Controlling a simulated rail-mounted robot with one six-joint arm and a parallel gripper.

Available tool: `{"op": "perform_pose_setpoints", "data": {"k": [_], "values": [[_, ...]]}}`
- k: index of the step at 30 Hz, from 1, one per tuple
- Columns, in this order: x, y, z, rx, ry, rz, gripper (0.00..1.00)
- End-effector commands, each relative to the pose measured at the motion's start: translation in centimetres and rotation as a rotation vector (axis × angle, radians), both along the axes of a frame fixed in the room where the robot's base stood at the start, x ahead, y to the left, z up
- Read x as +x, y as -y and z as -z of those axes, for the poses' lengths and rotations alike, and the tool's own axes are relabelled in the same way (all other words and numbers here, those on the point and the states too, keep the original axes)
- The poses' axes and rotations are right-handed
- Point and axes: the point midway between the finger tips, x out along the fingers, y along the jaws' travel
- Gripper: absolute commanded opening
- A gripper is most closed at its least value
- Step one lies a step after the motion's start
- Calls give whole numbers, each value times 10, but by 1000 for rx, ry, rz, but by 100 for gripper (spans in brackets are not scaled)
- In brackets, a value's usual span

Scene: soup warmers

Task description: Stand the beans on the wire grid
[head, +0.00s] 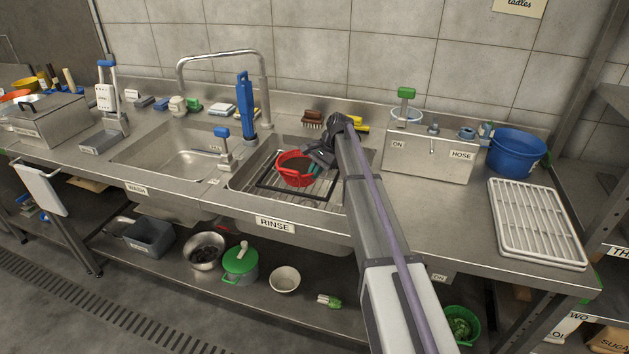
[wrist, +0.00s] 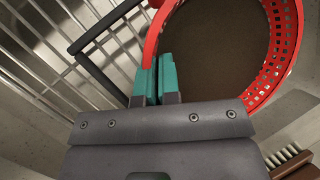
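The beans appear as a flat brown fill (wrist: 225,40) in a red perforated colander (head: 296,180), which also shows in the wrist view (wrist: 284,52); single beans cannot be made out. My gripper (wrist: 155,75) has its teal fingertips close together with the colander's rim between them. In the head view, my gripper (head: 314,167) is at the colander's right side. The colander looks about level over the rinse sink. A wire grid (head: 322,187) lies in that sink and also shows in the wrist view (wrist: 40,60). I cannot tell whether the colander touches it.
A black bar frame (head: 262,185) lies around the colander in the sink. Brushes (head: 313,119) lie behind the sink. A white rack (head: 535,222) and blue tub (head: 515,155) are at the right.

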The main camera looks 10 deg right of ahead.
Motion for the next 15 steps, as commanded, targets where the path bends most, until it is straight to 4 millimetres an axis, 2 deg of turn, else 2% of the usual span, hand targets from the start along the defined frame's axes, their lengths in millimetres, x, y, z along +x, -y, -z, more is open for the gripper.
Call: {"op": "perform_pose_setpoints", "data": {"k": [8,9,15], "values": [[0,0,2,-1,0,0,0],[0,0,1,-2,-1,0,6],[0,0,0,-1,0,0,25]]}}
